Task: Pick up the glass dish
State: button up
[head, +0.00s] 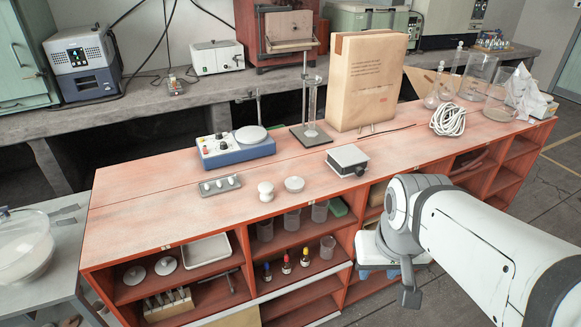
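A clear, shallow glass dish (499,112) stands on the red-topped bench (150,205) near its far right end, close to glass vessels and crumpled white paper. A larger clear glass bowl (25,250) sits on a grey side table at the left edge; I cannot tell which of the two is the task's dish. My gripper (409,296) hangs in front of the bench's front edge, below the top, at the lower right. It is apart from both glass pieces. Its fingers are mostly hidden by my wrist, so its opening does not show.
A glass beaker (477,78), flasks (433,95) and a coiled white cable (449,119) crowd the glass dish. A tall brown package (368,82) stands left of them. The bench's left front is clear.

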aim_at(295, 191)
jog(key=z, duration=0.05)
jog(key=k, duration=0.3)
jog(key=u, duration=0.4)
jog(key=i, duration=1)
jog(key=z, duration=1.4)
jog(key=k, duration=0.55)
jog(key=u, duration=0.25)
jog(key=i, duration=0.45)
jog(key=z, duration=0.05)
